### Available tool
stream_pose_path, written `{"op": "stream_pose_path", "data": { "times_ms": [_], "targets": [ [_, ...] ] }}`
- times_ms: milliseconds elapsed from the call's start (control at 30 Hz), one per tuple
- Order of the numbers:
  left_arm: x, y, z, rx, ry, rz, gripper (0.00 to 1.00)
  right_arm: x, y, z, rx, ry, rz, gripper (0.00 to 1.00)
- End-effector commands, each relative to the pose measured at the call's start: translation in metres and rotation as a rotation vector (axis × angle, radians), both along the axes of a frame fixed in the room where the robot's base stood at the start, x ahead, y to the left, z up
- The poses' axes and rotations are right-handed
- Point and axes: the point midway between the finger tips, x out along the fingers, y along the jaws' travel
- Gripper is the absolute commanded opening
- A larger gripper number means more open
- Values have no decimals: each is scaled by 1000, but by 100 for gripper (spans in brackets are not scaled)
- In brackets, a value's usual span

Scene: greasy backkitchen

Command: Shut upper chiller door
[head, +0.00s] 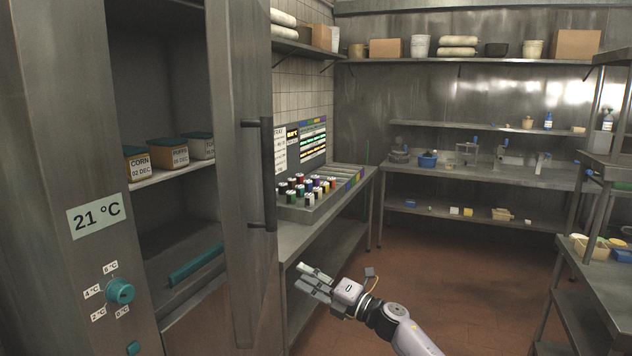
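The upper chiller door (242,190) stands open at the right of the chiller cabinet (85,170). Its dark vertical bar handle (268,175) is on the door's right face. The chiller interior shows, with labelled tubs (167,153) with teal lids on a white shelf. My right gripper (314,283) is low in the head view, to the right of the door and below the handle, apart from the handle. Its fingers look spread with nothing between them. My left gripper is not in view.
A steel counter (310,235) with a rack of small bottles (300,195) runs behind the door. The red tiled floor (460,270) between is clear. The chiller has a teal dial (120,291) and a 21 °C label (96,216).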

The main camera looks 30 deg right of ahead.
Motion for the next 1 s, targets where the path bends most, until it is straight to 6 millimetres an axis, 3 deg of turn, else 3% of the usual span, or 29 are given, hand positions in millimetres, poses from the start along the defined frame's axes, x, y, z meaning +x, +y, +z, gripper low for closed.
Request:
{"op": "stream_pose_path", "data": {
  "times_ms": [33, 100, 200, 300, 400, 500, 633, 1000],
  "targets": [
    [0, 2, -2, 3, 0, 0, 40, -2, 3, 49, -109, -104, 40, 35],
    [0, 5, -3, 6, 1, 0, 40, -11, 11, 105, -268, -235, 91, 35],
    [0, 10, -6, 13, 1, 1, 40, -33, 21, 175, -508, -407, 148, 35],
    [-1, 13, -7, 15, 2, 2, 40, -58, 27, 226, -739, -547, 182, 35],
    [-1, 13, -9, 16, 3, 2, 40, -79, 30, 257, -924, -639, 198, 35],
    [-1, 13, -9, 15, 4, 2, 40, -92, 30, 274, -1038, -689, 204, 35],
    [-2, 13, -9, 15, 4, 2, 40, -97, 30, 280, -1085, -706, 206, 35],
    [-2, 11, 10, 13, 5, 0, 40, -78, 53, 284, -1077, -706, 208, 35]
  ]
}}
